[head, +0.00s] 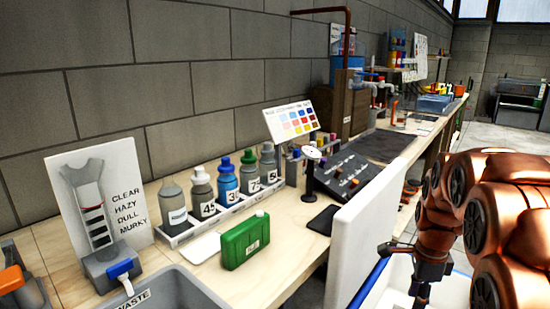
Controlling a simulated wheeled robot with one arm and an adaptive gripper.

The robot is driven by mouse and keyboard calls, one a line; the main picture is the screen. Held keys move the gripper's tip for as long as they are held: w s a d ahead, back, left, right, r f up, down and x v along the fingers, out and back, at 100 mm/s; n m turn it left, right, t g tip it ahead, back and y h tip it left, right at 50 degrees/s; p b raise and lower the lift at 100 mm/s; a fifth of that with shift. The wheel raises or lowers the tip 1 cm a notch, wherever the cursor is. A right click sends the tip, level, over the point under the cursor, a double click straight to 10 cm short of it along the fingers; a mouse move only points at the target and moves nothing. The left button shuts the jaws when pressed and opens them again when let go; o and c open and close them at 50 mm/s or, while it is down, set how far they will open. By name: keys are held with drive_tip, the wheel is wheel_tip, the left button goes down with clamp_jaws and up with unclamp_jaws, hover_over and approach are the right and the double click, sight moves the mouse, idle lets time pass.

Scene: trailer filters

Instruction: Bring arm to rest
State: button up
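My copper-coloured arm (500,215) fills the right side of the head view, folded beside the long wooden bench. My gripper (422,285) seems to be the dark part hanging at the lower end of the arm, next to a white panel. Its fingertips are not clear, and I cannot tell whether it is open or shut. I see no object in it.
On the bench stand a rack (215,222) of several numbered bottles, a green canister (245,240), a grey waste bin (165,292) and a clarity sign (125,190). A white upright panel (375,225) stands between bench and arm. Floor (505,130) is open at the far right.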

drive_tip(key=s+a+r+n+p, duration=0.4)
drive_tip(key=s+r+n+p, duration=0.3)
drive_tip(key=s+r+p, duration=0.1)
drive_tip(key=s+a+r+n+g+p, duration=0.1)
drive_tip(key=s+a+r+n+p, duration=0.4)
drive_tip(key=s+r+n+p, duration=0.2)
drive_tip(key=s+a+r+n+p, duration=0.5)
drive_tip(key=s+r+n+p, duration=0.2)
drive_tip(key=s+r+p, duration=0.3)
drive_tip(key=shift+s+a+r, duration=0.25)
drive_tip(key=shift+s+r, duration=0.65)
drive_tip(key=shift+r, duration=0.05)
drive_tip(key=shift+a+n, duration=0.15)
drive_tip(key=shift+n, duration=0.15)
